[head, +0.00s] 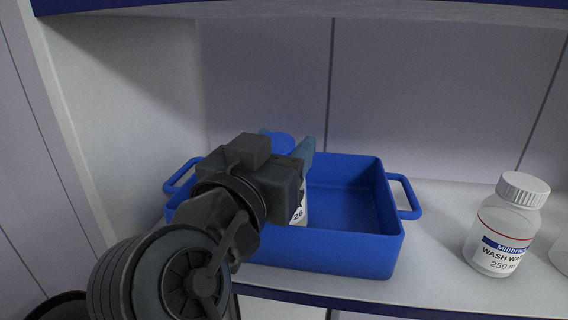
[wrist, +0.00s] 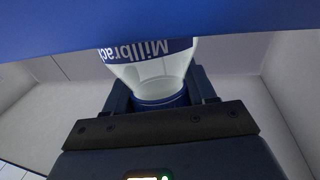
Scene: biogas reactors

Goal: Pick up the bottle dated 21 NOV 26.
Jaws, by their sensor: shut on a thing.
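My gripper (head: 287,145) is over the left part of the blue tray, shut on the blue cap (head: 281,139) of a bottle. The bottle's white label (head: 301,210) shows beside my gripper, with "26" at its edge; the rest of the date is hidden. In the wrist view the clear bottle (wrist: 150,70) appears upside down with "Millbrac" on its label, its blue cap between my fingers (wrist: 160,97). The bottle's lower part is inside the tray's outline; I cannot tell whether its base touches the tray floor.
The blue tray (head: 345,255) with side handles stands on a pale shelf; its right part is empty. A white-capped "WASH WA..." bottle (head: 508,228) stands to the right, with another partly cut off at the edge. A side wall (head: 125,100) is at left, a shelf above.

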